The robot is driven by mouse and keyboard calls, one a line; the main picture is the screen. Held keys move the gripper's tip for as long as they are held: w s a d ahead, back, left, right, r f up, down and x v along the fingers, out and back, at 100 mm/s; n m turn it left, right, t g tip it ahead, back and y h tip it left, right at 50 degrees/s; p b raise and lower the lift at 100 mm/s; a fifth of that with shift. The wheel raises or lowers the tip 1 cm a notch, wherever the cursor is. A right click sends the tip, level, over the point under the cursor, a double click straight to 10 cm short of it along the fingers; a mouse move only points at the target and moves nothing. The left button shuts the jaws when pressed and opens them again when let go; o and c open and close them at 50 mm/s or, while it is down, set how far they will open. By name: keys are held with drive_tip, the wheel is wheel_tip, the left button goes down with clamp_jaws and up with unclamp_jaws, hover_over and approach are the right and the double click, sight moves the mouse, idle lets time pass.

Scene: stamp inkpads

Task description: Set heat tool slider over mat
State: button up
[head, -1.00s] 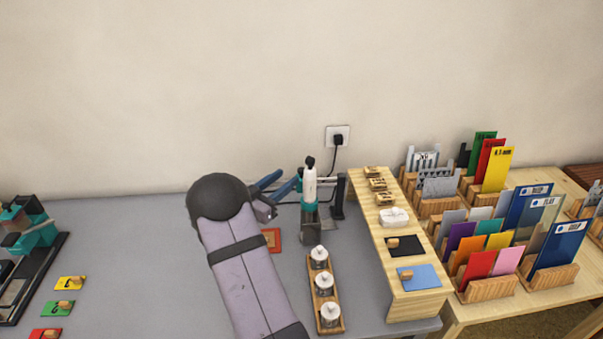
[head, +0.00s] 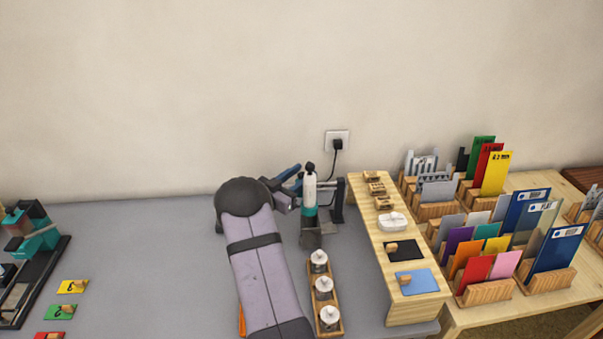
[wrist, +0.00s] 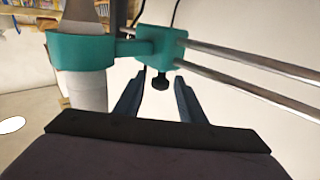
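The heat tool (head: 310,187) hangs upright, white with a teal collar, on a stand near the wall. My gripper (head: 297,186) is just left of the heat tool.
A wooden holder (head: 325,290) with several white-topped jars stands in front of the tool. A wooden shelf (head: 416,308) with stamps and pads is to its right. The grey table (head: 140,240) is largely clear left of my arm.

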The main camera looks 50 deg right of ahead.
drive_tip(key=shift+d, duration=0.1)
clamp_jaws()
drive_tip(key=w+a+b, duration=0.2)
drive_tip(key=w+a, duration=0.9)
drive_tip(key=shift+b, duration=0.4)
unclamp_jaws()
drive_tip(key=shift+a, duration=0.1)
